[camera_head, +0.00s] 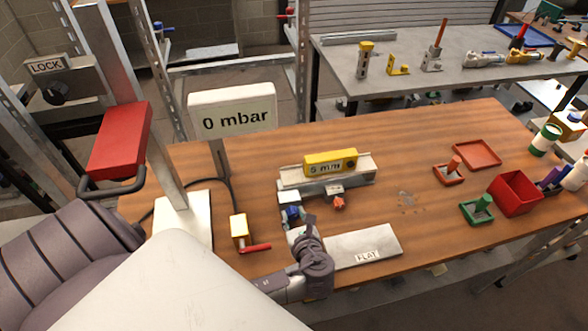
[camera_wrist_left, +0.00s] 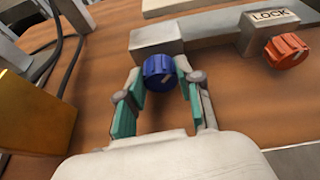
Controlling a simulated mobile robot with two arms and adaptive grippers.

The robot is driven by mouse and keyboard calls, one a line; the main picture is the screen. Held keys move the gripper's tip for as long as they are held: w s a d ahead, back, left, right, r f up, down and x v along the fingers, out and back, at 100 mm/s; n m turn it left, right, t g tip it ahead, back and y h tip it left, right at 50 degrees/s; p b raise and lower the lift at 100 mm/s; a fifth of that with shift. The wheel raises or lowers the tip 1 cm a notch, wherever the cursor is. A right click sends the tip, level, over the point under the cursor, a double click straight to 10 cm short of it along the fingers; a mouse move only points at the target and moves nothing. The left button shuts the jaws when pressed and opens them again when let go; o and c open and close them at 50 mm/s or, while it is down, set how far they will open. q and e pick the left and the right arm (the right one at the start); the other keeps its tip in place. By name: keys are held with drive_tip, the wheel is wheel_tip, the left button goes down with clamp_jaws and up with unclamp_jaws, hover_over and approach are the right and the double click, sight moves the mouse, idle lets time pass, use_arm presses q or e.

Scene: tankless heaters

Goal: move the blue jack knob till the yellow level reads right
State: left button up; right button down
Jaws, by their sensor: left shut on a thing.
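The yellow level (camera_head: 330,163) lies on a grey bar (camera_head: 345,176) on the wooden bench, and its display seems to read "5 m/m". The blue jack knob (camera_wrist_left: 158,71) sits at the left front of the bar and also shows in the head view (camera_head: 292,212). My left gripper (camera_wrist_left: 158,82) has its fingers on either side of the blue knob and is shut on it. An orange knob (camera_wrist_left: 287,50) under a "LOCK" label (camera_wrist_left: 274,17) is to the right. My right gripper is out of view.
A "0 mbar" display (camera_head: 235,113) stands behind, left of the level. A brass block with a red handle (camera_head: 255,247) is left of my gripper. A "FLAT" plate (camera_head: 365,243) lies at the front. Red and green trays are at the right.

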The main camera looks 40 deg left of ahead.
use_arm(q)
drive_tip(key=m+p, duration=0.1)
drive_tip(key=p, duration=0.1)
drive_tip(key=m+g+y+p, duration=0.1)
drive_tip(key=p, duration=0.1)
drive_tip(key=shift+w+r+p, duration=0.1)
drive_tip(key=shift+r+p, duration=0.2)
drive_tip(key=shift+w+d+f+m+g+y+p, duration=0.15)
drive_tip(key=shift+m+g+y+p, duration=0.25)
drive_tip(key=shift+m+p, duration=0.4)
drive_tip(key=shift+f+p, duration=0.15)
drive_tip(key=shift+p, duration=0.35)
drive_tip(key=shift+m, duration=0.3)
drive_tip(key=o, duration=1.2)
drive_tip(key=shift+c, duration=0.2)
drive_tip(key=shift+f, duration=0.1)
drive_tip(key=v, duration=1.2)
drive_tip(key=shift+d, duration=0.1)
